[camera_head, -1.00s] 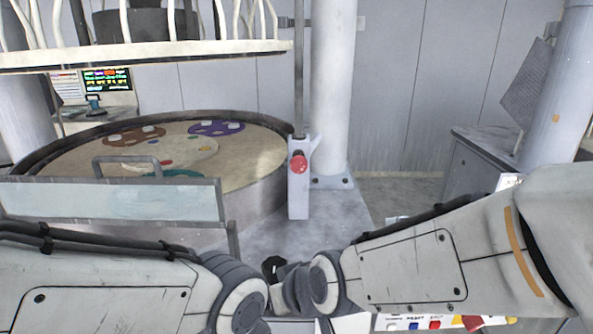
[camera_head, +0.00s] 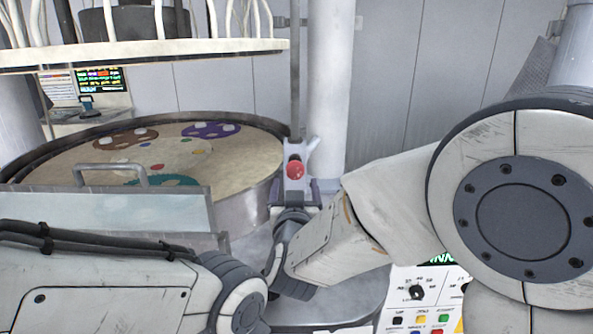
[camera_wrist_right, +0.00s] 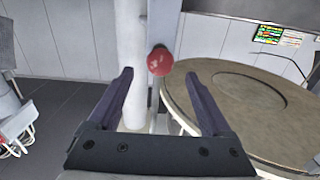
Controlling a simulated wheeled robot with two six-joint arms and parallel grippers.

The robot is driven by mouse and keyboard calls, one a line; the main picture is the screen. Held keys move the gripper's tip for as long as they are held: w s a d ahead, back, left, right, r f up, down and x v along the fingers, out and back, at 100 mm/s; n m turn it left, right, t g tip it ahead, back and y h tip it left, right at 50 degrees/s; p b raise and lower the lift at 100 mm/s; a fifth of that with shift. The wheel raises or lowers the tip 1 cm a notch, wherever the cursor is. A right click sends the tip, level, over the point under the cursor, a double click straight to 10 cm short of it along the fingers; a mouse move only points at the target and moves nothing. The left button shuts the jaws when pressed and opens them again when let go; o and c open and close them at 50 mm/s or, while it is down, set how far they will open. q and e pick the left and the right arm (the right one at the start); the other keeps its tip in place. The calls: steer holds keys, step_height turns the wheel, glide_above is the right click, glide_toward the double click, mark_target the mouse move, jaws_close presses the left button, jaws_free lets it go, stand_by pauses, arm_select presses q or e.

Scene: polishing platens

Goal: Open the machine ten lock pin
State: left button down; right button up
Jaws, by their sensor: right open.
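The lock pin shows as a red ball knob (camera_head: 295,170) on a grey upright bracket (camera_head: 311,150) beside the round platen table. My right gripper (camera_head: 297,188) is open and empty, just below and in front of the knob. In the right wrist view the red knob (camera_wrist_right: 159,61) sits between and slightly beyond the two dark fingertips (camera_wrist_right: 159,75). Neither finger visibly touches it. My left arm lies across the lower left of the head view, and its gripper is out of the picture.
The platen table (camera_head: 262,180) has coloured discs on it, and a clear panel (camera_head: 155,212) stands at its front. A white column (camera_head: 330,90) rises behind the bracket. A control panel (camera_head: 408,295) with buttons is at lower right. A round upper plate (camera_head: 140,55) hangs above.

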mark_target(295, 175)
steer(key=w+p, duration=0.1)
steer(key=w, duration=0.6)
steer(key=shift+w, duration=0.2)
jaws_close()
